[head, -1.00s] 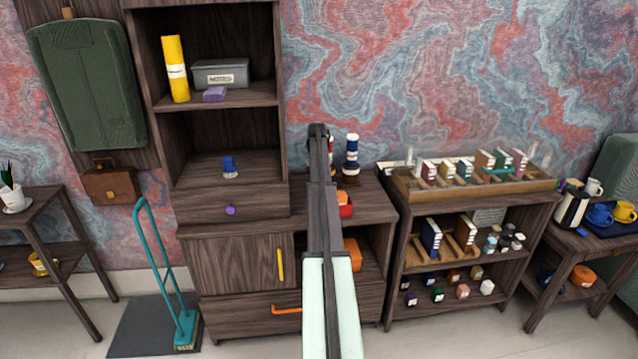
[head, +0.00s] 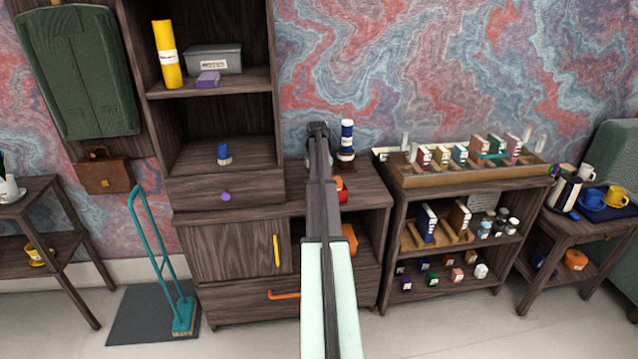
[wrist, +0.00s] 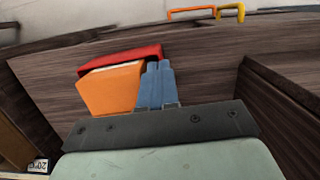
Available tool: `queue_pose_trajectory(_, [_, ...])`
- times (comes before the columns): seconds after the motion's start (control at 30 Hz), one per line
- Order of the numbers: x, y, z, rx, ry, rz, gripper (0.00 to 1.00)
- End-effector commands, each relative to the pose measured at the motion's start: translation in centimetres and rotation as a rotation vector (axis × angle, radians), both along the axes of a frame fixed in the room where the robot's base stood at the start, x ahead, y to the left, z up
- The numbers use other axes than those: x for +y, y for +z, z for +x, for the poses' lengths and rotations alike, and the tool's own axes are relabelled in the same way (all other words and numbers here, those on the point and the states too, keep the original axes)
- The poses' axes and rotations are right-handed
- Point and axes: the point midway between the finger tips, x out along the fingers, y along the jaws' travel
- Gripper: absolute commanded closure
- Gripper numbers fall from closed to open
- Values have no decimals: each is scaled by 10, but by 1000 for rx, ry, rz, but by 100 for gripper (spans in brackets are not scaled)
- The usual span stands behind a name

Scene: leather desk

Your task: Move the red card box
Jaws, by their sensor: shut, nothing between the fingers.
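The red card box (head: 343,195) stands on the top of the low cabinet, partly hidden behind my arm in the head view. It also shows in the wrist view (wrist: 150,53), as a red part beside an orange block with a pale strip between. My gripper (wrist: 157,68) shows there as two bluish fingers close together, just right of the box and holding nothing. I cannot tell whether the fingers touch it. In the head view the gripper is hidden by my arm.
A blue and white bottle (head: 346,140) stands behind the box. The tall shelf unit (head: 225,190) rises to the left. An orange item (head: 349,240) sits in the open cubby below. A bookcase with a wooden tray (head: 470,178) stands to the right. Some cabinet top (head: 368,190) right of the box is bare.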

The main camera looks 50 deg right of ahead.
Motion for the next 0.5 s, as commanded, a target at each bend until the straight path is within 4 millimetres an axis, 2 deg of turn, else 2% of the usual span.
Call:
queue_pose_trajectory(0.03, [0,-7,0,1,1,3,100])
queue_pose_trajectory(0.27, [-8,-9,10,1,1,2,100])
queue_pose_trajectory(0.5, [-45,-9,51,0,3,3,100])
